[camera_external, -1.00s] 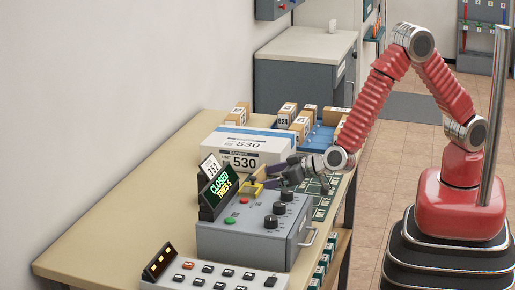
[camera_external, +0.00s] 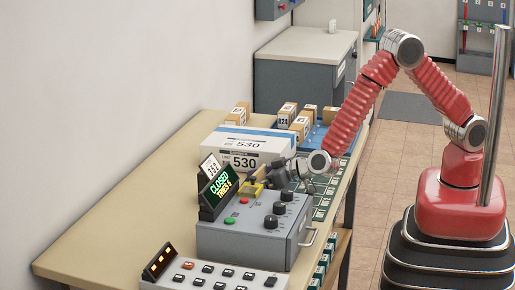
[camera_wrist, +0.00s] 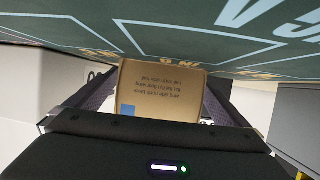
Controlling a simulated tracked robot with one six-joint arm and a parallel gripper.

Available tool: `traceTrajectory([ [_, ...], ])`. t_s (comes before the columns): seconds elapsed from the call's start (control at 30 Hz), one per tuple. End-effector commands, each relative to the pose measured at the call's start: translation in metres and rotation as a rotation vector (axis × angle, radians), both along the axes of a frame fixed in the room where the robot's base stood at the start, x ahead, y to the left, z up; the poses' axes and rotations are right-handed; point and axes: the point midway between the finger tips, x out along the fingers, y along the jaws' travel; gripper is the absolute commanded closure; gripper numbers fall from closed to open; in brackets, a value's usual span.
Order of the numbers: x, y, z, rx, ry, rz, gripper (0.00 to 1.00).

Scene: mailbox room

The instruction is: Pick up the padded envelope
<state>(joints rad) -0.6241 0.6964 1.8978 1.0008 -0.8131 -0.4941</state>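The padded envelope (camera_wrist: 160,85) is a tan packet with dark upside-down print and a blue square, close in front of the wrist camera. In the external view it shows only as a small tan patch (camera_external: 260,173) beside the yellow bracket (camera_external: 250,189), mostly hidden by my gripper. My gripper (camera_external: 264,181) reaches over the bench from the right, behind the grey control box (camera_external: 240,240). In the wrist view its dark fingers (camera_wrist: 162,92) are spread apart, one at each side of the envelope. I cannot tell whether they touch it.
A white parcel marked 530 (camera_external: 236,140) stands just behind my gripper. A sign reading CLOSED (camera_external: 216,190) stands on the left. Small cartons sit in a blue tray (camera_external: 325,136) at the back. A button panel (camera_external: 215,278) is at the front. The left bench top (camera_external: 120,205) is clear.

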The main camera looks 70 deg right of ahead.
Motion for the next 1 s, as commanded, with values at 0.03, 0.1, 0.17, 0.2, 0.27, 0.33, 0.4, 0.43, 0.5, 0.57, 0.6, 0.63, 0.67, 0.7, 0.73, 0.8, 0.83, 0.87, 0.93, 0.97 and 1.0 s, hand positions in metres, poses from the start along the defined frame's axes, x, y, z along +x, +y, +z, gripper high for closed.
traceTrajectory([
  [0.03,-0.0001,0.0000,0.0001,0.000,0.000,0.000,0.03],
  [0.1,-0.0001,0.0000,0.0000,0.000,0.000,0.000,0.08],
  [0.17,-0.0001,0.0000,0.0000,0.000,0.000,0.000,0.12],
  [0.2,-0.0001,0.0000,0.0000,0.000,0.000,0.000,0.15],
  [0.27,-0.0001,0.0000,0.0000,0.000,0.000,0.000,0.19],
  [0.33,-0.0001,0.0000,0.0000,0.000,0.000,0.000,0.24],
  [0.4,-0.0001,0.0000,0.0000,0.000,0.000,0.000,0.29],
  [0.43,-0.0001,0.0000,0.0000,0.000,0.000,0.000,0.31],
  [0.5,-0.0001,0.0000,0.0000,0.000,0.000,0.000,0.36],
  [0.57,-0.0001,0.0000,0.0000,0.000,0.000,0.000,0.40],
  [0.6,-0.0001,0.0000,0.0000,0.000,0.000,0.000,0.43],
  [0.63,-0.0001,0.0000,0.0000,0.000,0.000,0.000,0.44],
  [0.67,0.0000,0.0001,0.0002,0.000,0.000,0.000,0.44],
  [0.7,0.0000,0.0001,0.0002,0.000,0.000,0.000,0.45],
  [0.73,0.0000,0.0000,0.0002,0.000,0.000,0.000,0.45],
  [0.8,0.0000,0.0000,0.0002,0.000,0.000,0.000,0.45],
  [0.83,-0.0001,0.0000,0.0004,0.000,0.000,0.000,0.45],
  [0.87,0.0000,0.0000,0.0008,0.000,0.000,0.000,0.45],
  [0.93,0.0001,0.0001,0.0026,0.001,-0.001,0.000,0.45],
  [0.97,0.0001,0.0001,0.0039,0.001,-0.001,0.000,0.45],
  [1.0,0.0002,0.0002,0.0063,0.001,-0.001,0.000,0.45],
])
